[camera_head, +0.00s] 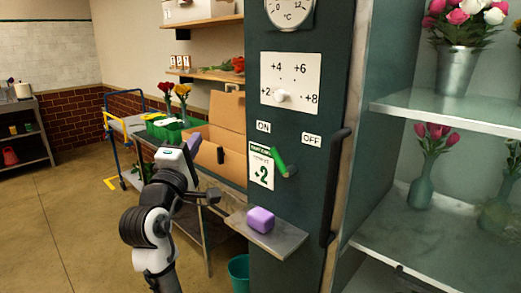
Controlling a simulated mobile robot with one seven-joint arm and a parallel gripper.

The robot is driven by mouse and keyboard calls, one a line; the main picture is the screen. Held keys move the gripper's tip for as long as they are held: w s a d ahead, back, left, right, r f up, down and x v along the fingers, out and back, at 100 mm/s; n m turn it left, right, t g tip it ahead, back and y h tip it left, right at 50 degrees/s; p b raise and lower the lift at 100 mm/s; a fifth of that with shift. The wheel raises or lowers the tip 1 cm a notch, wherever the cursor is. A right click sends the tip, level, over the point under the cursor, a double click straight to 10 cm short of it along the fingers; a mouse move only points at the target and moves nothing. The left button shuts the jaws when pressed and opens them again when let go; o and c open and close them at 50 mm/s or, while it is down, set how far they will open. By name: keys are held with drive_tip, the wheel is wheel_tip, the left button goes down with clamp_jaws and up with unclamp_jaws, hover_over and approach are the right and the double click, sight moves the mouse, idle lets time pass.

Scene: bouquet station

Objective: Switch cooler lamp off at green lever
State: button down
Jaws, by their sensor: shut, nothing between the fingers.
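The green lever (279,160) sits on the dark green front panel of the cooler (290,208). Its handle tilts up and left, toward the ON label (263,126). The OFF label (311,140) is up and to the right of the lever. My gripper (212,196) is shut and empty. It is left of the lever and lower in the picture, apart from the panel. The fingertips are small and dark here. I cannot see the lamp itself.
A small shelf (289,242) with a purple block (261,219) juts out below the lever. A white dial plate (291,83) is above it. A long black door handle (333,185) stands right of the lever. A cardboard box (216,161) is behind my gripper.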

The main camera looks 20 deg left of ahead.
drive_tip(key=w+d+f+n+g+h, duration=0.1)
drive_tip(key=w+d+f+g+h, duration=0.3)
drive_tip(key=h, duration=0.4)
wheel_tip(320, 180, down, 2)
drive_tip(key=shift+w+d+f+g+p, duration=0.3)
drive_tip(key=shift+w+d+g, duration=0.1)
drive_tip(key=shift+d, duration=0.2)
drive_tip(key=shift+w, duration=0.1)
drive_tip(key=p+x, duration=0.1)
drive_tip(key=x, duration=0.4)
drive_tip(key=p+x, duration=0.1)
drive_tip(key=x, duration=0.4)
drive_tip(key=shift+d+r+p, duration=0.1)
drive_tip(key=shift+r+p, duration=0.15)
drive_tip(key=shift+p, duration=0.15)
drive_tip(key=shift+s+d+r+p, duration=0.25)
drive_tip(key=shift+s+d+r, duration=0.1)
drive_tip(key=shift+s+d, duration=0.3)
drive_tip(key=shift+s+d+r+p, duration=0.25)
drive_tip(key=shift+s+d+r, duration=0.15)
drive_tip(key=shift+d, duration=0.35)
